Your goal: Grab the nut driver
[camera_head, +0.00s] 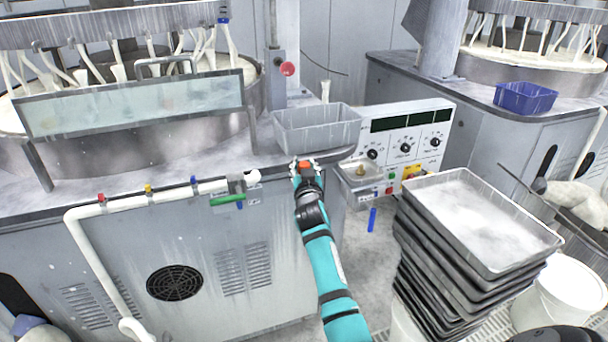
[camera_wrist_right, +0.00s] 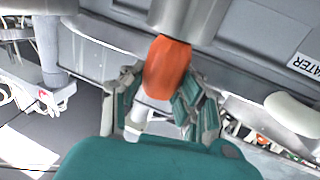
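The nut driver (camera_wrist_right: 167,68), seen as an orange handle, lies between the fingers of my right gripper in the right wrist view. In the head view its orange end (camera_head: 305,164) shows as a small patch between the fingertips. My right gripper (camera_head: 306,170) is at the front edge of the machine's worktop, just below the grey bin. In the wrist view the right gripper's fingers (camera_wrist_right: 160,100) stand on both sides of the handle, very close to it. Whether both press on it is not clear. My left gripper is not in view.
A grey bin (camera_head: 318,137) stands on the worktop behind the gripper. A control panel (camera_head: 401,134) is to its right. Stacked grey trays (camera_head: 483,270) stand at the lower right. A white pipe (camera_head: 150,200) with valves runs along the machine front at left.

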